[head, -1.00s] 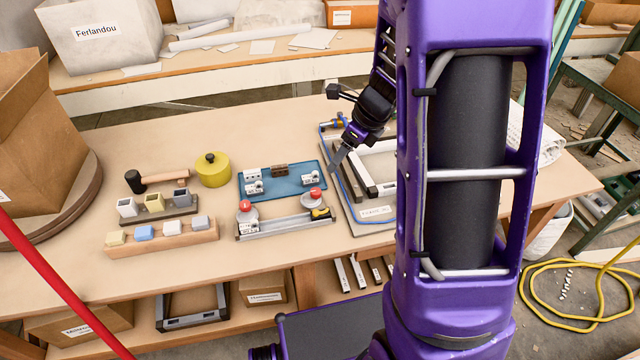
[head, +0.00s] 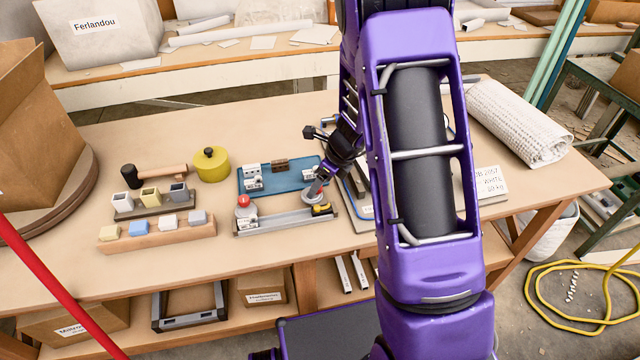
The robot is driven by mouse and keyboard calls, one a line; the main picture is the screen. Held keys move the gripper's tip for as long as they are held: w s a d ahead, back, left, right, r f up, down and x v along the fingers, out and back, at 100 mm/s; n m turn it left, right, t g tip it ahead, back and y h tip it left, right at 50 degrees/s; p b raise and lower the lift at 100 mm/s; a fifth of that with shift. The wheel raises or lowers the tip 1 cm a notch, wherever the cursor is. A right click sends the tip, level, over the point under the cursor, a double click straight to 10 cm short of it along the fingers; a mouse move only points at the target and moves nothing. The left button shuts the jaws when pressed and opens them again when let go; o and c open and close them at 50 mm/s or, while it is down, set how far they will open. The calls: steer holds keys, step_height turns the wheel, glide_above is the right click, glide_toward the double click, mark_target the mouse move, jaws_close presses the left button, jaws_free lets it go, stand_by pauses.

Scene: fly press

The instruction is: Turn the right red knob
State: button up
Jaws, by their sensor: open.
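Two knobs belong to a low grey fixture (head: 275,221) on the workbench. The left red knob (head: 243,201) shows clearly on its round grey base.
A blue tray (head: 265,187) with small blocks lies behind the fixture. A yellow-and-black item (head: 321,210) sits at its right end. A yellow pot (head: 211,165), a mallet (head: 160,173) and racks of coloured blocks (head: 158,231) stand left. My arm covers the bench at right.

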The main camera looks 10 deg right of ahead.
jaws_close()
stand_by(0.3)
steer(key=shift+n, duration=0.3)
steer(key=n, duration=0.1)
steer(key=n+g+p, duration=0.1)
steer(key=n, duration=0.1)
steer(key=shift+w+d+n+y, duration=0.15)
steer(key=shift+n+y, duration=0.15)
steer(key=shift+y, duration=0.1)
steer(key=n+g, duration=0.1)
steer(key=n, duration=0.1)
steer(key=n+g, duration=0.1)
steer(key=n, duration=0.1)
steer(key=shift+w+n+y+p, duration=0.15)
steer(key=shift+n+y+p, duration=0.15)
steer(key=n, duration=0.1)
steer(key=n+g, duration=0.1)
steer(key=n, duration=0.1)
steer(key=n+g, duration=0.1)
steer(key=n, duration=0.1)
steer(key=shift+w, duration=0.25)
steer(key=shift+w+n+g+h, duration=0.1)
steer(key=shift+n+g+h, duration=0.55)
steer(key=shift+n, duration=1.35)
